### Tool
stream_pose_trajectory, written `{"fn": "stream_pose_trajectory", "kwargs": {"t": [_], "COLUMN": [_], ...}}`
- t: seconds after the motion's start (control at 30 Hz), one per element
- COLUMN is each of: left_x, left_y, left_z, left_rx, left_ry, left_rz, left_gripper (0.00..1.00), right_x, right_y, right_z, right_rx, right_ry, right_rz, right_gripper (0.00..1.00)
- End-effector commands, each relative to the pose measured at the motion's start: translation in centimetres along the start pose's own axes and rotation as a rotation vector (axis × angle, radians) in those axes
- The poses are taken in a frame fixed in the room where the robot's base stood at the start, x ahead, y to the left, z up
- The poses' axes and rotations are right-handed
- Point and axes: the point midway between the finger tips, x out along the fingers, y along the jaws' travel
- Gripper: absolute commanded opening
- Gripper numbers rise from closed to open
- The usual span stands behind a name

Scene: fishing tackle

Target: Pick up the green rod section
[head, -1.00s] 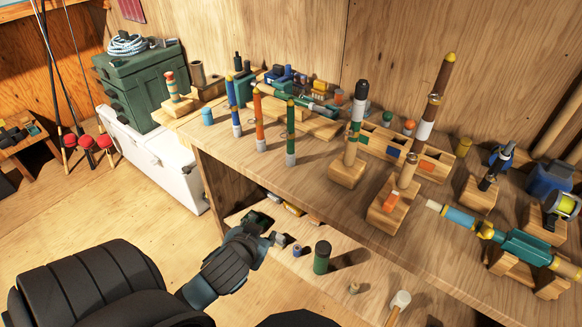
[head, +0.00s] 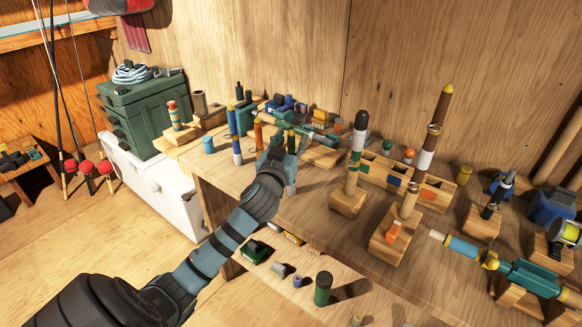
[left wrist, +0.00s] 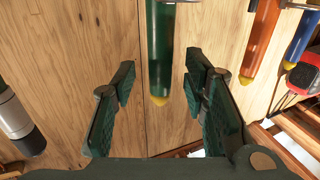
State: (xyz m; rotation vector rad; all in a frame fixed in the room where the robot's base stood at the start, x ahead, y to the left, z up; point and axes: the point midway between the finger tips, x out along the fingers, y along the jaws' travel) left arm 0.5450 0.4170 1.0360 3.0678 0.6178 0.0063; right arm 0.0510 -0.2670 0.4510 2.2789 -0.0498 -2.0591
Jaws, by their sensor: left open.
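The green rod section (left wrist: 159,45) with a yellow tip shows in the left wrist view, its end reaching between the two fingers. A gap shows on both sides of it. My left gripper (left wrist: 160,80) is open and empty. In the head view my left gripper (head: 282,148) is over the workbench at the green rod section (head: 291,139), which stands upright and is mostly hidden behind the gripper. The orange rod section (head: 258,136) and the blue rod section (head: 235,135) stand to its left. My right gripper is out of view.
The orange rod (left wrist: 262,45) and blue rod (left wrist: 301,38) are close by on the right in the wrist view. A black-tipped rod (head: 358,137) stands on a wooden block to the right. A wooden divided tray (head: 420,184) is behind it. The bench (head: 310,222) is bare in front.

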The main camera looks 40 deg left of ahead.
Motion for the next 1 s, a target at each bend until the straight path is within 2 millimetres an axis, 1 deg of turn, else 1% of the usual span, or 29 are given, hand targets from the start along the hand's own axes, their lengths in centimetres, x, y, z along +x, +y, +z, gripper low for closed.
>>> {"fn": "stream_pose_trajectory", "kwargs": {"t": [0.03,0.1,0.23,0.27,0.5,0.87,1.0], "left_x": [0.6,0.8,0.8,0.8,0.8,0.8,0.8], "left_y": [0.0,0.0,0.0,0.0,0.0,0.0,0.0], "left_z": [0.0,0.0,0.0,0.0,0.0,0.0,-1.0], "left_rx": [0.0,0.001,0.001,0.001,0.001,0.0,-0.001], "left_ry": [0.0,0.0,0.0,0.0,-0.001,-0.001,0.0], "left_rz": [0.0,0.001,0.001,0.001,0.001,0.001,0.001], "left_gripper": [0.4,0.4,0.4,0.39,0.0,0.0,0.0], "right_x": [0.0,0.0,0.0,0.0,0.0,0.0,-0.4], "right_y": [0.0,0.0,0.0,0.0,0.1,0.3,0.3], "right_z": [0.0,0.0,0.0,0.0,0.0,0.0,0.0], "right_rx": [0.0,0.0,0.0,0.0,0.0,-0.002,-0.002], "right_ry": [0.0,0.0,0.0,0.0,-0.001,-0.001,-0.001], "right_rz": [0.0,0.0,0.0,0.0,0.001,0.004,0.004], "right_gripper": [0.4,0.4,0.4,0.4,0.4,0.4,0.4]}}
